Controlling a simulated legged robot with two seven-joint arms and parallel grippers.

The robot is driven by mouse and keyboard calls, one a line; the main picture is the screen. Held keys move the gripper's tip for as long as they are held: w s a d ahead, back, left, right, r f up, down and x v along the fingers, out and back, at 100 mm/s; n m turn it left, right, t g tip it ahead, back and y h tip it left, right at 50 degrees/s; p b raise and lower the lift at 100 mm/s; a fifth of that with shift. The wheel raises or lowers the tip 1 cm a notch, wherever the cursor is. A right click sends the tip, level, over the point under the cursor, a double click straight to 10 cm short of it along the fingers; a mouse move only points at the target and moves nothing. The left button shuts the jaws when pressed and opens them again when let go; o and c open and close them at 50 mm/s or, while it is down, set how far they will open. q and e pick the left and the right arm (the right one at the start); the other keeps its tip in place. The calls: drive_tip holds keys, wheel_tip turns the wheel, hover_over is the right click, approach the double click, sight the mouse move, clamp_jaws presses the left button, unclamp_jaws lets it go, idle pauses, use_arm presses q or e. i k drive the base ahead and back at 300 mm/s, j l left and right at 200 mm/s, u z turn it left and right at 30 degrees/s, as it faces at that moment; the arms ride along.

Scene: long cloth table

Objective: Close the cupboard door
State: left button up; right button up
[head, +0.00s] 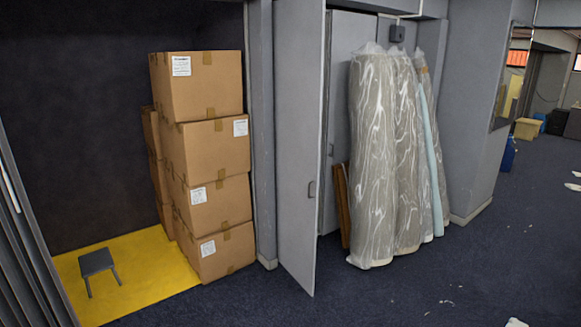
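A tall grey cupboard door (296,130) stands open in the middle of the head view, swung out toward me from the wall.
Plastic-wrapped rolls (385,150) lean right of the door. Dark carpet (420,290) in front is mostly clear, with scattered pale scraps.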

sight(299, 36)
drive_tip(key=i+j+u, duration=0.2)
drive_tip(key=i+j, duration=0.15)
drive_tip(key=i, duration=0.6)
drive_tip(key=i+j+u, duration=0.15)
drive_tip(key=i, duration=0.8)
drive_tip(key=i+j+u, duration=0.2)
drive_tip(key=i, duration=0.8)
drive_tip(key=i+j+z, duration=0.15)
drive_tip(key=i+z, duration=0.25)
drive_tip(key=i+j+z, duration=0.3)
drive_tip(key=i+z, duration=0.15)
drive_tip(key=i, duration=0.15)
drive_tip(key=i+j+z, duration=0.4)
drive_tip(key=i+j, duration=0.05)
